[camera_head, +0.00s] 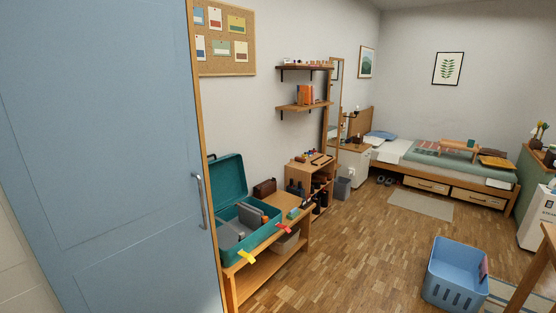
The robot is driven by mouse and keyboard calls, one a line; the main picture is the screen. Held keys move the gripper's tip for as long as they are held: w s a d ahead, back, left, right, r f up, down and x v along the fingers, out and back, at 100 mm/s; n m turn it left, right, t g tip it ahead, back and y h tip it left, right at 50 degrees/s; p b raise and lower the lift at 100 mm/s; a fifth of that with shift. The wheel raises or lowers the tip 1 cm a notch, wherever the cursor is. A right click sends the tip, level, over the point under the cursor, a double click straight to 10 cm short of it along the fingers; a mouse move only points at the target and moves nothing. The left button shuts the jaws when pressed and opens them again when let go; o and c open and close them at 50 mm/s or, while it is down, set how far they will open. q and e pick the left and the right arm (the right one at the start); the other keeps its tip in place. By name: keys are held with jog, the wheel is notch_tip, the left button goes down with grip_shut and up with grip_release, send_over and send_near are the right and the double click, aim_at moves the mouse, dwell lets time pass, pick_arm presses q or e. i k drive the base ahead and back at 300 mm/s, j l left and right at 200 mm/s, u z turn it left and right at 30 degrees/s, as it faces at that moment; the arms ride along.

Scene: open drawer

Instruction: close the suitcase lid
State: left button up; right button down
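A teal suitcase (223,250) stands on a low wooden bench beside the blue door. Its lid (229,178) is up, tilted back toward the wall. Grey and dark items (232,234) lie inside the base. A yellow tag-like piece (247,257) is at its front near the bench edge, and a red one (284,228) is farther along. The door hides the suitcase's left edge. Neither of my grippers is in view.
A blue door (100,150) with a grey handle fills the left side. The bench (268,262) also holds a brown case (264,188). A blue basket (453,280) stands on the floor at the lower right. The wooden floor (370,250) between is clear.

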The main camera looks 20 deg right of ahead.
aim_at(228, 182)
jog(key=i+l, duration=1.6)
jog(key=l, duration=0.1)
